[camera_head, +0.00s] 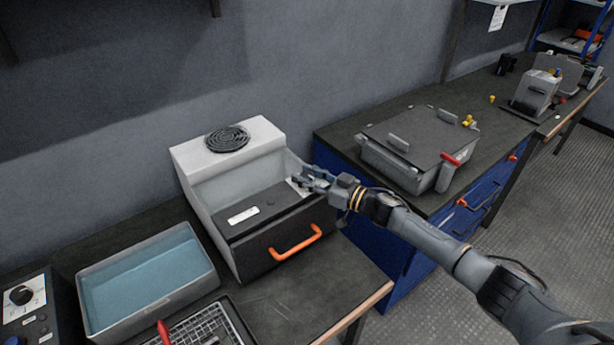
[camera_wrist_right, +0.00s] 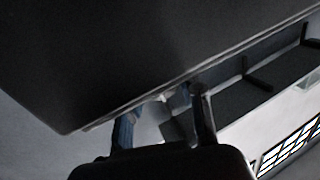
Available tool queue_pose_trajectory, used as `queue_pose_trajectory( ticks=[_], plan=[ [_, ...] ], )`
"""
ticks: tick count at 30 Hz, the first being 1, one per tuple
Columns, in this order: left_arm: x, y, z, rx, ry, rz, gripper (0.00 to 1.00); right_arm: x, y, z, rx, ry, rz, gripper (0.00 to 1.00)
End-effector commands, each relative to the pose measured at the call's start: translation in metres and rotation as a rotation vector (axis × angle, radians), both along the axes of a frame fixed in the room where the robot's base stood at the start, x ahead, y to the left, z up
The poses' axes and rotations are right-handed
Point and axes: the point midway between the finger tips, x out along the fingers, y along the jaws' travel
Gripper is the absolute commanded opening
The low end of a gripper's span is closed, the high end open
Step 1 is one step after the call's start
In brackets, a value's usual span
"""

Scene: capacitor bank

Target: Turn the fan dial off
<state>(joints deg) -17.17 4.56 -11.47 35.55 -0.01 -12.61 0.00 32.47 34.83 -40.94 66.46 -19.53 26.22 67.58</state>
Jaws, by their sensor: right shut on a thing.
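The grey box with a round black fan grille (camera_head: 228,139) on its white top stands against the wall, with a dark sloped panel (camera_head: 265,205) at its front. My right gripper (camera_head: 303,181) reaches in from the right to the right end of that panel, beside a white label there. It is shut on a small part that its fingers mostly hide, taken to be the fan dial. In the right wrist view the two fingers (camera_wrist_right: 165,125) stand apart under a large dark surface, with a small pale piece between them. The dial's setting cannot be read. My left gripper is out of view.
An orange handle (camera_head: 295,243) sticks out from the box's front, below my right gripper. A tray of blue liquid (camera_head: 147,278) and a control box with a black knob (camera_head: 21,295) stand at left. A lidded grey case (camera_head: 418,145) sits on the right bench.

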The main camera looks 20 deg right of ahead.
Motion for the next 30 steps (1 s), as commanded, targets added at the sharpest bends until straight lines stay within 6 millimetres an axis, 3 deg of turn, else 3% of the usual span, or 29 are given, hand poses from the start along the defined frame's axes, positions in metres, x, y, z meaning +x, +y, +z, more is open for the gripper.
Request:
queue_pose_trajectory(
  ticks=[12,30],
  plan=[
    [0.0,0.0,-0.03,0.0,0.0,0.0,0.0,0.001,-0.001,-0.002,0.0,-0.001,0.218,0.05],
    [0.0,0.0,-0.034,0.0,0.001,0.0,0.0,0.0,0.001,0.0,0.002,0.001,0.261,0.05]
  ],
)
